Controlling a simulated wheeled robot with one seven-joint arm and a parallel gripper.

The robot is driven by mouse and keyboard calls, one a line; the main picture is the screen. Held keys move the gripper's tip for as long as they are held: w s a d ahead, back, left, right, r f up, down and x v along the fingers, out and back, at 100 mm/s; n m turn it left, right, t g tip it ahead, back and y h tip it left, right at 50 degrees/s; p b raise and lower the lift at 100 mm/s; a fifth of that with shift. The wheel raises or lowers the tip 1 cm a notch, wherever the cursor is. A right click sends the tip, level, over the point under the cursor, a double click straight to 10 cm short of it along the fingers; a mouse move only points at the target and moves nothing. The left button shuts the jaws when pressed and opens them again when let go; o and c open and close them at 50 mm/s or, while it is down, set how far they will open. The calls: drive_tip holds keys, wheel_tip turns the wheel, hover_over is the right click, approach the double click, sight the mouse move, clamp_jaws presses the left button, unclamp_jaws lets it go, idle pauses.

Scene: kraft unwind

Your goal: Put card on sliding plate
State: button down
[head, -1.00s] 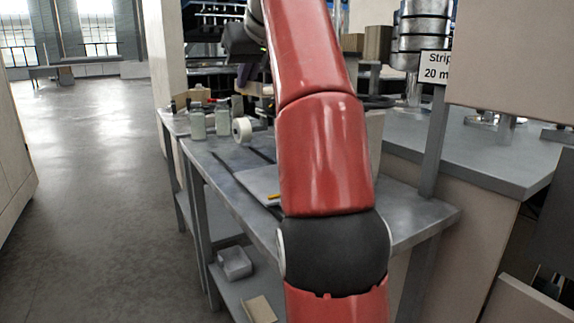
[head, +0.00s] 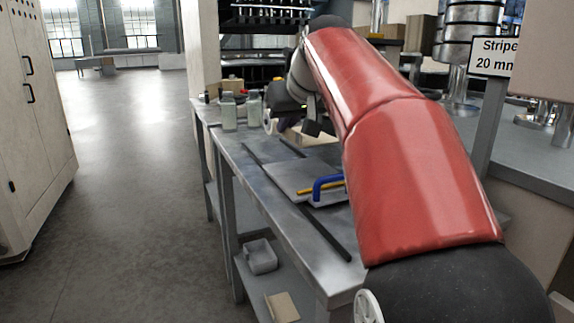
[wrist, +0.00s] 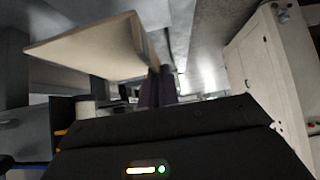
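The card is a thin beige sheet (wrist: 85,45); in the wrist view it sticks out to the left from between my dark fingertips (wrist: 158,87). A pale edge (head: 322,138) beside my gripper (head: 308,128) in the head view looks like the same card. My gripper is shut on it above the far part of the bench. The sliding plate (head: 285,177) is a flat grey plate on the bench, nearer than my gripper, with a blue handle (head: 327,184) and a yellow strip (head: 310,190). My arm hides its right side.
Dark rails (head: 312,228) run along the grey bench (head: 225,150). The floor at left is clear.

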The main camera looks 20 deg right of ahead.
sight(301, 138)
wheel_tip(301, 138, down, 8)
drive_tip(key=shift+f+b, duration=0.1)
drive_tip(key=shift+b, duration=0.55)
drive_tip(key=c, duration=1.6)
unclamp_jaws()
drive_tip(key=shift+f, duration=0.1)
drive_tip(key=shift+c, duration=0.2)
drive_tip(key=shift+r, duration=0.3)
drive_tip(key=v, duration=1.1)
drive_tip(key=shift+s+r+p, duration=0.2)
drive_tip(key=shift+s+p, duration=0.1)
drive_tip(key=shift+s, duration=0.05)
